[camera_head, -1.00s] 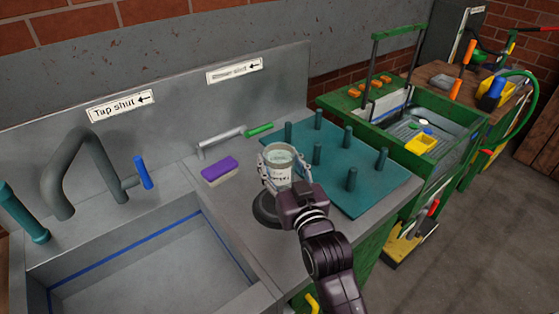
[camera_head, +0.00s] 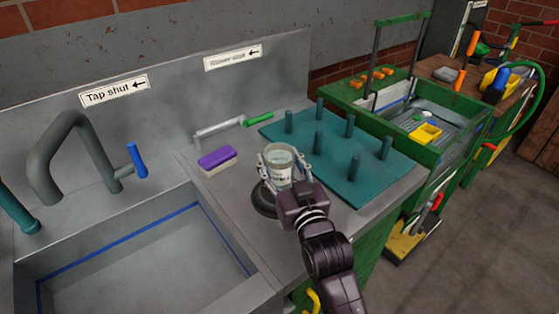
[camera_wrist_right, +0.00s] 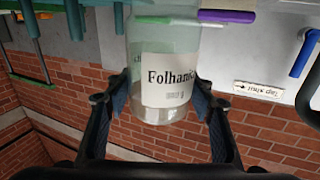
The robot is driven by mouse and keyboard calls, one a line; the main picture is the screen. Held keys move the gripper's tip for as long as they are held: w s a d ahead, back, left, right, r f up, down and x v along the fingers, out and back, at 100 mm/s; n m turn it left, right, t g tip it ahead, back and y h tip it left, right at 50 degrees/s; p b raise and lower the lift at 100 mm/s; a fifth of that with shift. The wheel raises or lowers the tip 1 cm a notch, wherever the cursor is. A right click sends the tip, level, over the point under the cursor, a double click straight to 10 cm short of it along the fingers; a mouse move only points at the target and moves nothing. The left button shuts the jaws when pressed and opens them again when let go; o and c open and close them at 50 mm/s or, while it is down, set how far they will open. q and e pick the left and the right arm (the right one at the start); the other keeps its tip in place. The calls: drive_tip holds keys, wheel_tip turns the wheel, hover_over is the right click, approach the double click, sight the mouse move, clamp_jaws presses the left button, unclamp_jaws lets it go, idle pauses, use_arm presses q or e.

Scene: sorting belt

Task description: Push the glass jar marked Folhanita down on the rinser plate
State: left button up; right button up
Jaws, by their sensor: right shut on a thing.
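The glass jar marked Folhanita (camera_head: 280,164) is clear, with a white label, and also shows in the right wrist view (camera_wrist_right: 165,62). My right gripper (camera_head: 287,174) is shut around its sides, and both fingers show in the wrist view (camera_wrist_right: 166,104). The label reads upright there while the room appears upside down, so the jar is held bottom up. The dark round rinser plate (camera_head: 262,201) lies on the counter beneath the jar, partly hidden by jar and gripper. I cannot tell whether the jar touches it. My left gripper is out of view.
A teal peg mat (camera_head: 375,187) lies right of the jar. A purple sponge (camera_head: 217,158) and a green-handled lever (camera_head: 258,119) are behind it. The sink (camera_head: 140,262) with a grey tap (camera_head: 72,150) is at left. A green cart (camera_head: 440,165) stands beyond the counter.

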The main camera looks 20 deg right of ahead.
sight(279, 152)
drive_tip(key=shift+f+b, duration=0.3)
drive_tip(key=shift+f, duration=0.35)
drive_tip(key=shift+f, duration=0.65)
idle(2.3)
drive_tip(key=shift+r, duration=0.1)
wheel_tip(279, 152, up, 2)
drive_tip(key=shift+r+p, duration=0.25)
drive_tip(key=shift+p, duration=0.95)
wheel_tip(279, 152, up, 5)
drive_tip(key=p, duration=0.5)
